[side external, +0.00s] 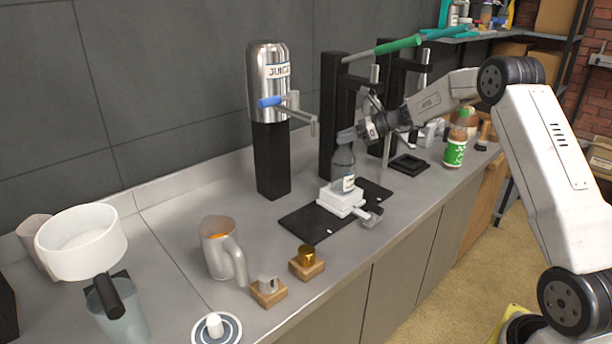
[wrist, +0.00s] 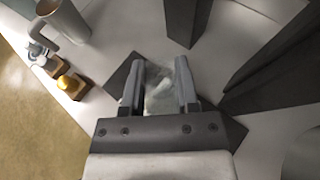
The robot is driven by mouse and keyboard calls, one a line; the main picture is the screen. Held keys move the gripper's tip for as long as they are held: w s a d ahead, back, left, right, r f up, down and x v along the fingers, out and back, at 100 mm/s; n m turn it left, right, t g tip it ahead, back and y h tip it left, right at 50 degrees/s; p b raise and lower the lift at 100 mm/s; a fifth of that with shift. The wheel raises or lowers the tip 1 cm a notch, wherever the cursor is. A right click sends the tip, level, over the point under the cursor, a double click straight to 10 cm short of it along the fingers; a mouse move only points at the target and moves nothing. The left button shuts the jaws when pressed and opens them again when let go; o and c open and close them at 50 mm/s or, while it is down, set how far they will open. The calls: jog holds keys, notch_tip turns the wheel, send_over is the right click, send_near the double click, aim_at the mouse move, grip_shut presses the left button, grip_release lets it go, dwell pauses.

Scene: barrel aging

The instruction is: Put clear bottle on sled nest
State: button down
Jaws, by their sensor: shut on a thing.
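A clear bottle (side external: 343,167) with a white label stands upright at the white sled nest (side external: 341,200), which sits on a black base plate (side external: 306,223). I cannot tell whether the bottle rests fully in the nest. My gripper (side external: 347,135) is shut on the bottle near its top. In the wrist view, the fingers of my gripper (wrist: 158,88) are on both sides of the clear bottle (wrist: 158,98). The nest is hidden there below the bottle. A grey handle or clamp (side external: 368,214) is at the nest's front right.
A green-labelled bottle (side external: 455,150) stands to the right. A green-handled lever (side external: 397,46) extends above.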

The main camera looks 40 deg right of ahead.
jog(key=shift+f, duration=1)
jog(key=shift+c, duration=1.8)
grip_release()
jog(key=shift+f, duration=0.1)
jog(key=shift+s+r, duration=0.1)
jog(key=shift+r, duration=0.1)
jog(key=v, duration=1.2)
